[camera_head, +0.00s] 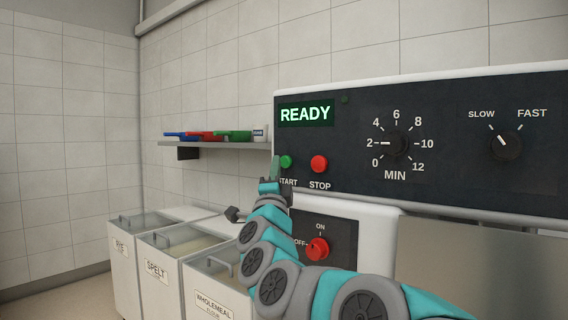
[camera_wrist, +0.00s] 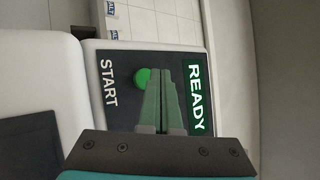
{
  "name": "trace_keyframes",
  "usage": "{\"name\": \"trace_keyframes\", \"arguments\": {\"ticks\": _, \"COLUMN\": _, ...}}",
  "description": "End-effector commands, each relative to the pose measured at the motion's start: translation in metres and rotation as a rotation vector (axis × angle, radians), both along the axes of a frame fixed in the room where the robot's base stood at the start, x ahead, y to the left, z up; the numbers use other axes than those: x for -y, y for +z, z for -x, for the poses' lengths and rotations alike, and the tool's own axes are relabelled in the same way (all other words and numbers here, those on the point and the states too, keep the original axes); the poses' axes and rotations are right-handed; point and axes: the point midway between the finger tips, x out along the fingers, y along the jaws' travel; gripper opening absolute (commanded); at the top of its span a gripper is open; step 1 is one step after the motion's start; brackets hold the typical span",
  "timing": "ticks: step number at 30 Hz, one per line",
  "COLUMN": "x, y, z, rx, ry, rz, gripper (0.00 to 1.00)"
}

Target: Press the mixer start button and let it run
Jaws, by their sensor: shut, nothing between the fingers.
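The mixer's dark control panel (camera_head: 440,180) shows a lit green display reading READY (camera_head: 305,113). The green start button (camera_head: 286,162) is at the panel's left end, with the red stop button (camera_head: 319,163) to its right. My gripper (camera_head: 276,163) is shut and empty, its fingertips just left of the start button in the head view. In the wrist view my shut fingers (camera_wrist: 163,75) point at the panel beside the green button (camera_wrist: 142,77) and cover part of its edge. I cannot tell whether they touch it.
The timer dial (camera_head: 391,144) points near 2 and the speed dial (camera_head: 505,146) points toward SLOW. A red ON/OFF knob (camera_head: 318,249) sits below. Flour bins (camera_head: 160,270) stand at the lower left, under a wall shelf (camera_head: 215,146) with coloured items.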

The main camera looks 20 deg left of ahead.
Motion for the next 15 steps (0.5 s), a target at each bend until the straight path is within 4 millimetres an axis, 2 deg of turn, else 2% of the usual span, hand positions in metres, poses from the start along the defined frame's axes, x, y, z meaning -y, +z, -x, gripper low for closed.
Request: {"name": "trace_keyframes", "arguments": {"ticks": 15, "x": 0.0038, "y": 0.0001, "z": -0.0079, "rx": 0.000, "ry": -0.001, "rz": -0.001, "gripper": 0.00}}
